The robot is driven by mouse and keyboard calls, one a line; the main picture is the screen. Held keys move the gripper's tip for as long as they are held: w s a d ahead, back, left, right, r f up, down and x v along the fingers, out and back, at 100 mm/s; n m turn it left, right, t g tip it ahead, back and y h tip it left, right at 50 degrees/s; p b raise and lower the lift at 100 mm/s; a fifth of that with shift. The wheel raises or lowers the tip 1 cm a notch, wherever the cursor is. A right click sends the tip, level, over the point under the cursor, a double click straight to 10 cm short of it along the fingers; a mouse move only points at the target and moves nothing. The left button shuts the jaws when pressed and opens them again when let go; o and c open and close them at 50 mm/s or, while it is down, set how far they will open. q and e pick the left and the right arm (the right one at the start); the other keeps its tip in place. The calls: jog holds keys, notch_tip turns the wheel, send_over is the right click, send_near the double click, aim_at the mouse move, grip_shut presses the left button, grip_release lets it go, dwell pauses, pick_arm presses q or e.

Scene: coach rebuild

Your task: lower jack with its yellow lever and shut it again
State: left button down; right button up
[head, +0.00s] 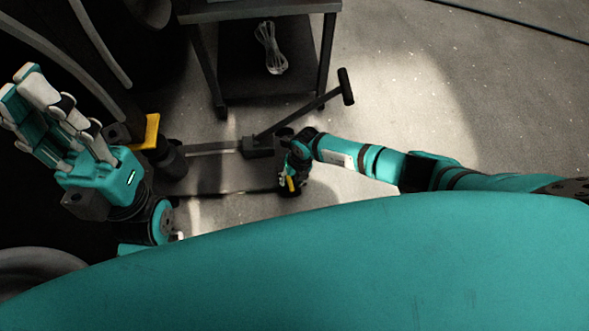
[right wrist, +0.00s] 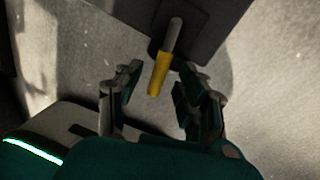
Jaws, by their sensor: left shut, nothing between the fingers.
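The jack (head: 215,174) is a long, low, dark body on the floor, with a T-shaped black handle (head: 315,102) leaning up to the right. Its yellow lever (right wrist: 158,75) is a grey rod with a yellow grip; in the head view the yellow tip (head: 291,184) shows at my right gripper. My right gripper (right wrist: 157,93) is open, its fingers on either side of the lever's yellow end, with visible gaps. In the head view my right gripper (head: 290,180) partly hides the jack's right end. My left gripper (head: 28,88) is shut and empty, raised at the far left.
A yellow block (head: 151,131) and a black post (head: 171,160) stand at the jack's left end. A dark table (head: 268,8) with coiled cable (head: 270,48) on its lower shelf stands behind. A large teal surface fills the foreground.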

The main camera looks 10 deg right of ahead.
notch_tip(320, 180, up, 11)
jog(key=d, duration=0.2)
jog(key=shift+d, duration=0.15)
dwell(0.5)
